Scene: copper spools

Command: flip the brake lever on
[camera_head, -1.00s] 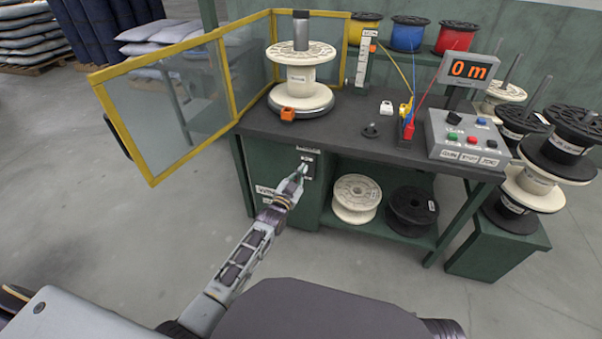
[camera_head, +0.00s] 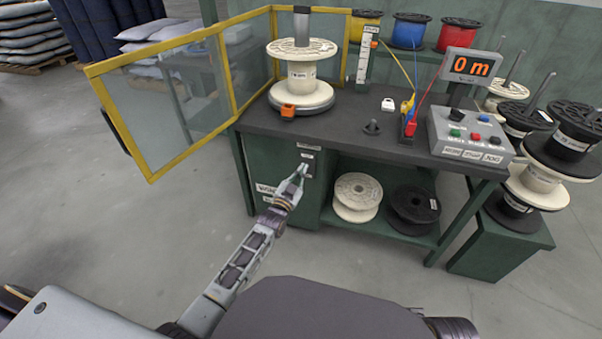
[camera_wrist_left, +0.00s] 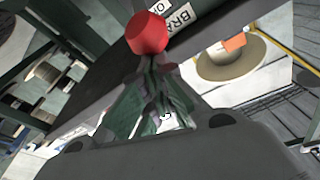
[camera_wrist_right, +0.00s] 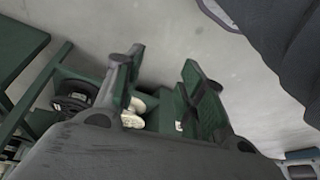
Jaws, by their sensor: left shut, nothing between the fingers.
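The brake switch plate (camera_head: 308,160) is on the green front of the workbench, below the tabletop. In the left wrist view a red knob (camera_wrist_left: 146,33) stands beside a white label (camera_wrist_left: 181,17) that reads partly "BRA". My left gripper (camera_head: 301,174) is shut and empty, its tips close to the plate. In its wrist view the fingers (camera_wrist_left: 153,72) come together just below the knob; I cannot tell whether they touch it. The lever's position is not clear. My right gripper (camera_wrist_right: 160,75) is open and empty, seen only in its wrist view.
The workbench top (camera_head: 345,132) carries a cream spool (camera_head: 301,75) behind a yellow-framed guard (camera_head: 235,95), and a control box (camera_head: 470,135) with a display reading 0 m. A white spool (camera_head: 357,195) and a black spool (camera_head: 413,208) sit on the lower shelf.

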